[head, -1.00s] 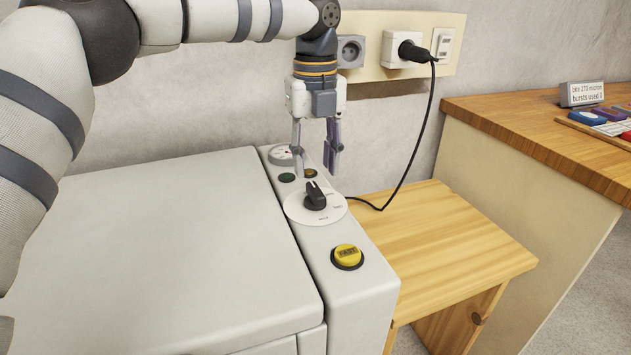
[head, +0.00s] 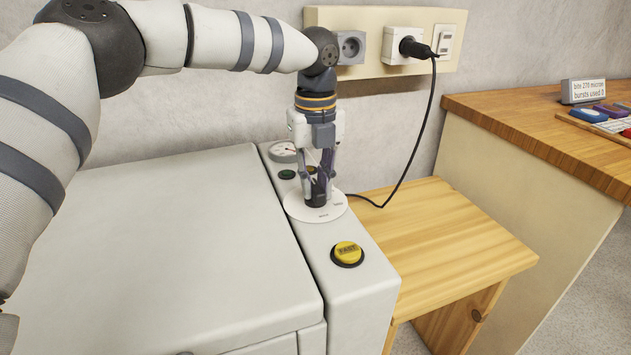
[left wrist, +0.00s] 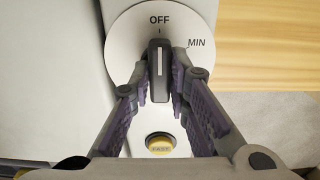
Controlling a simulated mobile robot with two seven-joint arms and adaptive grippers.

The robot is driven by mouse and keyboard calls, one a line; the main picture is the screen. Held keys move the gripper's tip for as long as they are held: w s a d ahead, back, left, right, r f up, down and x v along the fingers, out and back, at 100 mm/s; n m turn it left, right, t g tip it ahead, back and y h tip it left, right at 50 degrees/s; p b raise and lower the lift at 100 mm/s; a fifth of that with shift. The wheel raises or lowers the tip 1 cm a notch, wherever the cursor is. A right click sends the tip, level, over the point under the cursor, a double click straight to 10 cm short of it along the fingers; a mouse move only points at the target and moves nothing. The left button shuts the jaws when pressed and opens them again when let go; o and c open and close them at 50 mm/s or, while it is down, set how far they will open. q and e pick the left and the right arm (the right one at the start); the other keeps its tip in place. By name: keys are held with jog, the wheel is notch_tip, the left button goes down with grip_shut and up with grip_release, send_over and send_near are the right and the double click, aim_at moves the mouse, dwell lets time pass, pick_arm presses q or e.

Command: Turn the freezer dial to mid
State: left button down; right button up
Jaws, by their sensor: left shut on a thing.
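The freezer dial is a black knob (head: 316,199) on a white round plate (head: 310,214), set on the freezer's top right strip. In the left wrist view the knob (left wrist: 159,70) has a white line that points at OFF on the plate (left wrist: 124,38); MIN shows to the right of OFF. The other marks are hidden or too small to read. My left gripper (head: 318,190) points straight down over the dial and is shut on the knob, one finger on each side. My right gripper is not in view.
A yellow FAST button (head: 347,252) lies in front of the dial. A green button (head: 287,174) and a round gauge (head: 283,152) lie behind it. A black cord (head: 412,140) runs from the wall plug to behind the freezer. A wooden stand (head: 440,235) is at right.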

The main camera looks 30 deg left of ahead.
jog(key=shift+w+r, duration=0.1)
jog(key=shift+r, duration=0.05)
pick_arm(q)
jog(key=shift+r+m+p, duration=0.15)
jog(key=shift+m+p, duration=0.25)
jog(key=shift+m, duration=1.7)
jog(key=m, duration=0.2)
jog(key=shift+m+p, duration=0.35)
jog(key=shift+m, duration=0.05)
jog(key=m, duration=0.3)
jog(key=shift+m, duration=0.3)
jog(key=m, duration=1.3)
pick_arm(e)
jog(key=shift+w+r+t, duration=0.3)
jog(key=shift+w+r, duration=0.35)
